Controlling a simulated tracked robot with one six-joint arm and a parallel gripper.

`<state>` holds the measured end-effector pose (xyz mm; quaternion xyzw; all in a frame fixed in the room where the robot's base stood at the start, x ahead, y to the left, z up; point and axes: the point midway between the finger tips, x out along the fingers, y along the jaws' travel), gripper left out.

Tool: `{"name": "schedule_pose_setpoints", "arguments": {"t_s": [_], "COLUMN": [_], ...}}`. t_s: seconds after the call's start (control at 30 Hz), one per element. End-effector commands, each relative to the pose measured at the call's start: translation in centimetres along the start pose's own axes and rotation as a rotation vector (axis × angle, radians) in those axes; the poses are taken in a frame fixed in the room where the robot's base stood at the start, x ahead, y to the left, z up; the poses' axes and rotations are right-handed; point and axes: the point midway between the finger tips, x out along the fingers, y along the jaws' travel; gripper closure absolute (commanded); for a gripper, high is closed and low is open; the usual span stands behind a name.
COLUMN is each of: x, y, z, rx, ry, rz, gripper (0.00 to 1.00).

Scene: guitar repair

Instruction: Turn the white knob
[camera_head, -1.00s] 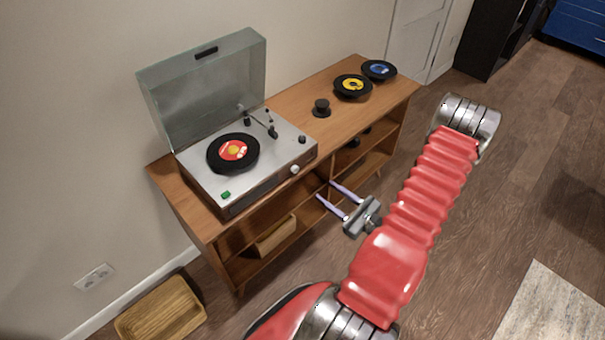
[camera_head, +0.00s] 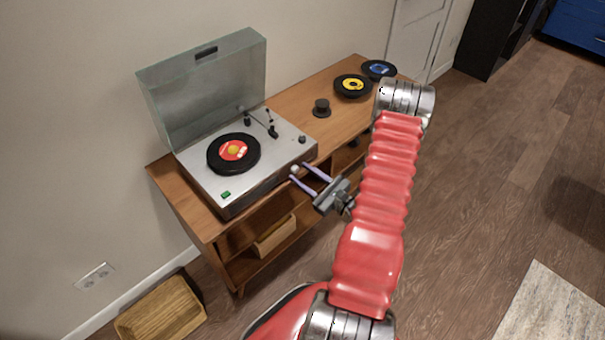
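The white knob (camera_head: 295,169) is a small round knob on the front face of the turntable (camera_head: 281,136), near its right corner. My gripper (camera_head: 297,172) is open, with its two purple fingers reaching toward the turntable front. The fingertips lie on either side of the knob in the picture, one above right and one below left. I cannot tell whether they touch it or how far they stand from it. The red arm comes from the lower middle of the view.
The turntable, with its clear lid (camera_head: 205,88) raised and a record (camera_head: 233,153) on it, stands on a wooden cabinet (camera_head: 328,129). A black spool-like piece (camera_head: 321,108) and two records stand to the right. A wooden tray (camera_head: 160,310) lies on the floor.

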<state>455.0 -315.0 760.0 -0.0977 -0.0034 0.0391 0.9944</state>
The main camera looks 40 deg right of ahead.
Motion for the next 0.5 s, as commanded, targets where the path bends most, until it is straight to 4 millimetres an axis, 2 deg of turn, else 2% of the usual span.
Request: {"name": "schedule_pose_setpoints", "arguments": {"t_s": [0.13, 0.4, 0.5], "x": [0.75, 0.81, 0.8], "y": [0.04, 0.01, 0.01], "z": [0.01, 0.01, 0.01], "rx": [0.0, 0.0, 0.0], "ry": [-0.001, 0.0, 0.0], "rz": [0.001, 0.0, 0.0], "gripper": [0.6, 0.6, 0.67]}}
